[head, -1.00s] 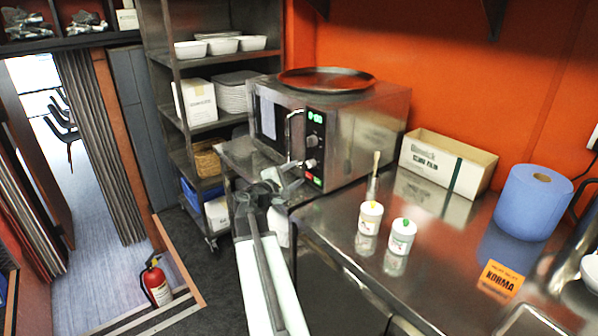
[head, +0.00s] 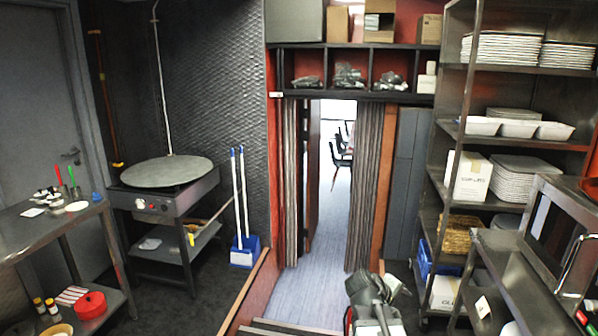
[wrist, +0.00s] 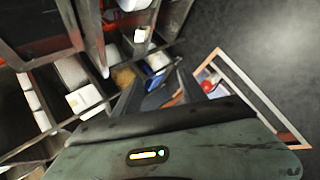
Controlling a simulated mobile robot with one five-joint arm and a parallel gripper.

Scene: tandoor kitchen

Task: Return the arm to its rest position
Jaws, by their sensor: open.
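My gripper (head: 372,290) shows low in the head view, right of centre, in front of the doorway. It is dark grey and seems to hold nothing. In the wrist view my gripper (wrist: 160,85) has its two dark fingers apart, with the floor and shelving beyond them. The lower part of my arm is cut off by the bottom edge of the head view.
A steel shelf rack (head: 452,200) with plates and boxes stands at the right, beside the microwave (head: 565,240). At the left are a round griddle (head: 167,170) and a steel table (head: 40,228). The doorway floor (head: 325,225) is clear.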

